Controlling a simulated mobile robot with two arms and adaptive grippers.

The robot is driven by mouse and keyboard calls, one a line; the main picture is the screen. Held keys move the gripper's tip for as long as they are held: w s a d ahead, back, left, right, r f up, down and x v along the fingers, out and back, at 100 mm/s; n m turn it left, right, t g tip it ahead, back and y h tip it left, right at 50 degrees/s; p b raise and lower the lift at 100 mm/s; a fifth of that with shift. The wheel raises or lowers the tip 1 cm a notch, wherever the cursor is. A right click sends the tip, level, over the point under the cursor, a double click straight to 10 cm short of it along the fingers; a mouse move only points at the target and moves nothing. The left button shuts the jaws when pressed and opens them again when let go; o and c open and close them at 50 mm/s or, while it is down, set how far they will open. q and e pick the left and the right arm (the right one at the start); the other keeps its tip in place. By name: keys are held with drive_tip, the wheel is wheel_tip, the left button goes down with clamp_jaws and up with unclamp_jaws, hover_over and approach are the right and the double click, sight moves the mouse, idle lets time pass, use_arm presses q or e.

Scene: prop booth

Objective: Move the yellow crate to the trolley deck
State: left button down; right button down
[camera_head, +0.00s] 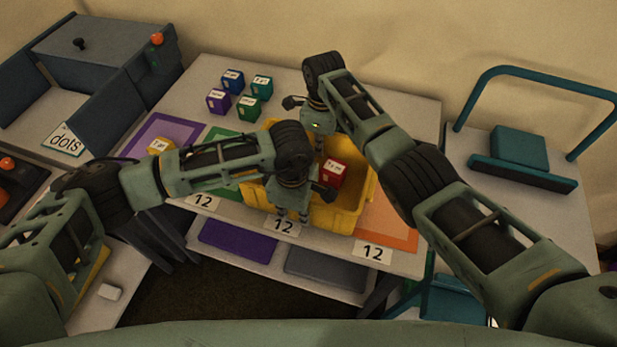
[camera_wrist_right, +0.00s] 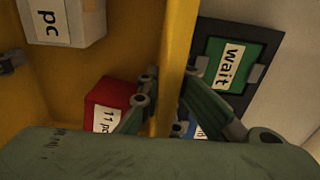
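The yellow crate (camera_head: 345,213) stands on the table in the middle of the head view, with a red box (camera_head: 334,172) inside. My left gripper (camera_head: 292,216) is at the crate's near wall; its arm hides part of the crate, and how its fingers sit on the wall is unclear. My right gripper (camera_head: 318,132) is at the far wall. In the right wrist view the crate wall (camera_wrist_right: 180,45) runs between the right gripper's (camera_wrist_right: 170,90) fingers, which lie close against both sides. The trolley deck (camera_head: 545,215) is at the right, beside the table.
A teal box (camera_head: 519,148) and a teal bar (camera_head: 522,174) are at the trolley's back, below its handle (camera_head: 545,72). Several small boxes (camera_head: 249,107) stand at the table's back left. An orange mat (camera_head: 388,228) lies right of the crate. A grey booth (camera_head: 105,50) stands at left.

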use_arm(q)
drive_tip(key=shift+w+r, duration=0.1)
drive_tip(key=shift+r, duration=0.05)
use_arm(e)
drive_tip(key=shift+r, duration=0.2)
